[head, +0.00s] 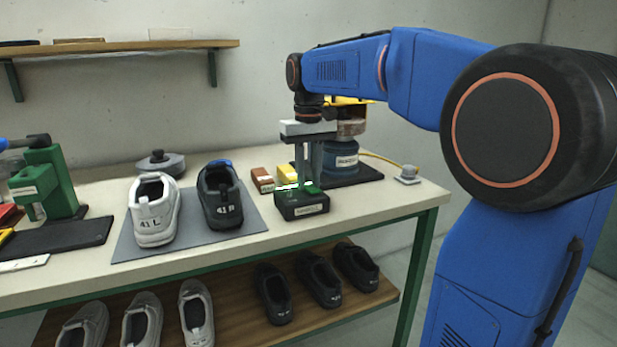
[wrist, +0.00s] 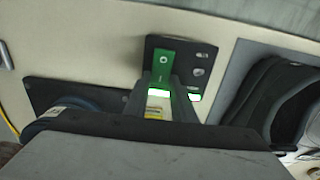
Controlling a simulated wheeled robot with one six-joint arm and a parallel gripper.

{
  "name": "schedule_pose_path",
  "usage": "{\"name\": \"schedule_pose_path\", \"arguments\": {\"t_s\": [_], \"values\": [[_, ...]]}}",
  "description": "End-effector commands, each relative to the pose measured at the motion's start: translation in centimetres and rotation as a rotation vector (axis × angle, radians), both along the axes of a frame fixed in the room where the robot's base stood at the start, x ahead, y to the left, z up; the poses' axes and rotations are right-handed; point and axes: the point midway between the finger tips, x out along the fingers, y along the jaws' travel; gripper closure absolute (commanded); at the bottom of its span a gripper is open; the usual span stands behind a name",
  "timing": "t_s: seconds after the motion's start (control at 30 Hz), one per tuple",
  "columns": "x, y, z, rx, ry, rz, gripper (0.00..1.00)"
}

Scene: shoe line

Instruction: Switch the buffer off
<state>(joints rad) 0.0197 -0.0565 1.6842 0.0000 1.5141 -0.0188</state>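The buffer is a blue machine (head: 340,158) with a white label, on a dark base at the right of the bench; my wrist partly hides its top. In front of it sits a small dark control box (head: 303,206) with a label and green on top. In the wrist view the control box (wrist: 200,51) has a green strip (wrist: 163,58) on one side and white marks on the other. My gripper (head: 307,186) points down over the box, fingers slightly apart and empty; it also shows in the wrist view (wrist: 163,84). Whether the tips touch the box is unclear. Green light shows near them.
A white shoe (head: 154,210) and a dark shoe (head: 219,197) are on a grey mat (head: 258,222). A yellow cable runs to a socket (head: 408,175) at right.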

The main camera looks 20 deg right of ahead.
Motion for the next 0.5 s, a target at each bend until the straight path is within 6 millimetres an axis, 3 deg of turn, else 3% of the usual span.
{"name": "schedule_pose_path", "arguments": {"t_s": [0.5], "values": [[-0.89,0.0,0.39,0.0,-0.225,0.0,0.99]]}}
